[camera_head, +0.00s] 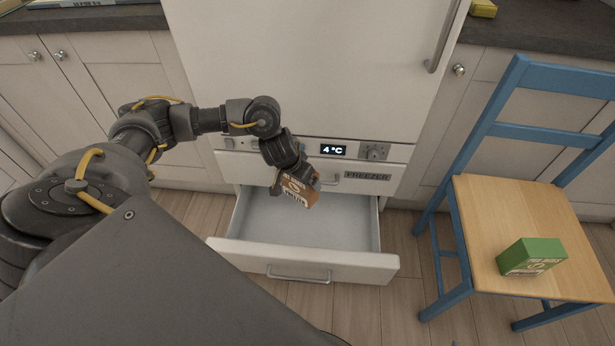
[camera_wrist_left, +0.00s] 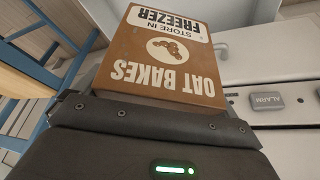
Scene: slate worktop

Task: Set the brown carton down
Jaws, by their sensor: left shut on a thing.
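The brown carton (camera_head: 300,188) is held in my left gripper (camera_head: 286,180), above the open freezer drawer (camera_head: 303,265). In the left wrist view the carton (camera_wrist_left: 170,68) fills the top middle, with the print "OAT BAKES" and "STORE IN FREEZER" upside down. The left gripper (camera_wrist_left: 150,118) is shut on it. The carton is tilted and apart from the drawer's floor. The drawer is pulled out and its visible inside is empty. My right gripper is not in view.
A blue chair with a wooden seat (camera_head: 490,225) stands at the right, with a green box (camera_head: 531,256) on it. The fridge front (camera_head: 300,65) rises behind the drawer, with a panel reading 4 °C (camera_head: 333,150). A dark worktop (camera_head: 540,28) runs along the back.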

